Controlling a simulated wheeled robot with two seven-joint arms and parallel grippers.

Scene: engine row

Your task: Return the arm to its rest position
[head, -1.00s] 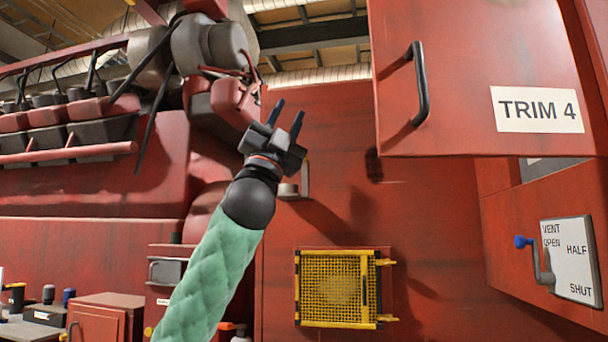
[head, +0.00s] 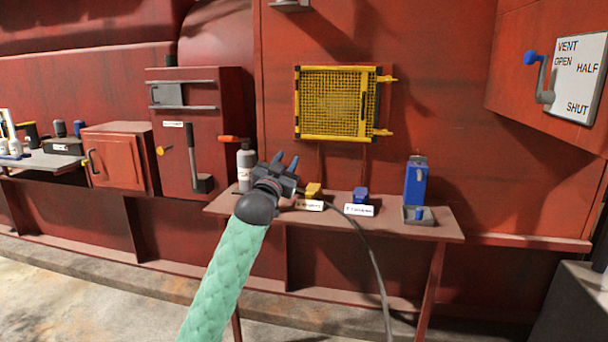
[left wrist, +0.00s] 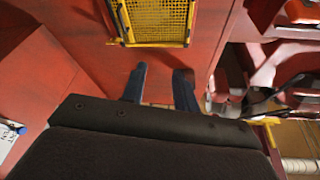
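My left arm, in a green quilted sleeve, reaches up from the bottom of the head view. Its left gripper (head: 284,163) points up and away, in front of the shelf's left part. Its two dark blue fingers stand apart with nothing between them. In the left wrist view the same fingers (left wrist: 160,85) show apart and empty, with red wall beyond. My right gripper is in neither view.
A narrow shelf (head: 445,226) carries a grey bottle (head: 245,168), a yellow block (head: 313,190), a blue block (head: 361,195) and a blue device (head: 416,185). A yellow mesh guard (head: 338,103) is above. A blue-knobbed vent lever (head: 545,80) is at right.

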